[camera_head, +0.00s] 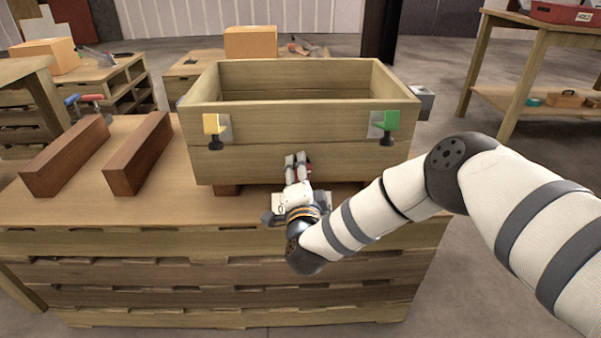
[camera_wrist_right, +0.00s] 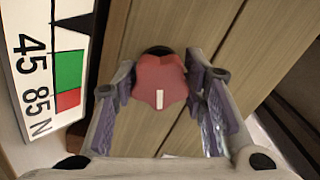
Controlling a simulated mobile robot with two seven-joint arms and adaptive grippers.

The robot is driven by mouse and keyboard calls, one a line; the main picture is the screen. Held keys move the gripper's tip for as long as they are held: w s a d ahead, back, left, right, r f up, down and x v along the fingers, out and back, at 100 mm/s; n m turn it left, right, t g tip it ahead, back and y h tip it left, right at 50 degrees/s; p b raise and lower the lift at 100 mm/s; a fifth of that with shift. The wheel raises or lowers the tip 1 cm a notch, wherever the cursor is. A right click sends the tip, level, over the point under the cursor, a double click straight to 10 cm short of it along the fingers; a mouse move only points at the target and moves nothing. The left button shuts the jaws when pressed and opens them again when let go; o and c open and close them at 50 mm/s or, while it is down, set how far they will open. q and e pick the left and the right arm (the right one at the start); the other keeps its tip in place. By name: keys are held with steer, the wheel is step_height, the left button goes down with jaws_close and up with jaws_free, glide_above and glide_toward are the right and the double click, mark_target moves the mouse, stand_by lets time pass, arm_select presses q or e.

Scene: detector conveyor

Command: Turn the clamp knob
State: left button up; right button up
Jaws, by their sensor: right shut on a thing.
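The clamp knob (camera_wrist_right: 160,82) is red and lobed, with a white mark at its lower edge in the right wrist view. It sits on the front of a wooden box (camera_head: 300,115). My right gripper (camera_head: 297,160) reaches the lower front of the box and is shut on the knob, one finger on each side. In the head view the gripper hides most of the knob. A white scale plate (camera_wrist_right: 45,75) reads 45, 85 and N, with a green and a red band and a black pointer at the green band's upper end. My left gripper is not in view.
Two brown wooden blocks (camera_head: 65,160) (camera_head: 138,155) lie left of the box on the workbench (camera_head: 150,210). A grey block (camera_head: 423,103) is at the box's right side.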

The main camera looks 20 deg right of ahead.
steer(key=o, duration=1.2)
steer(key=v, duration=1.2)
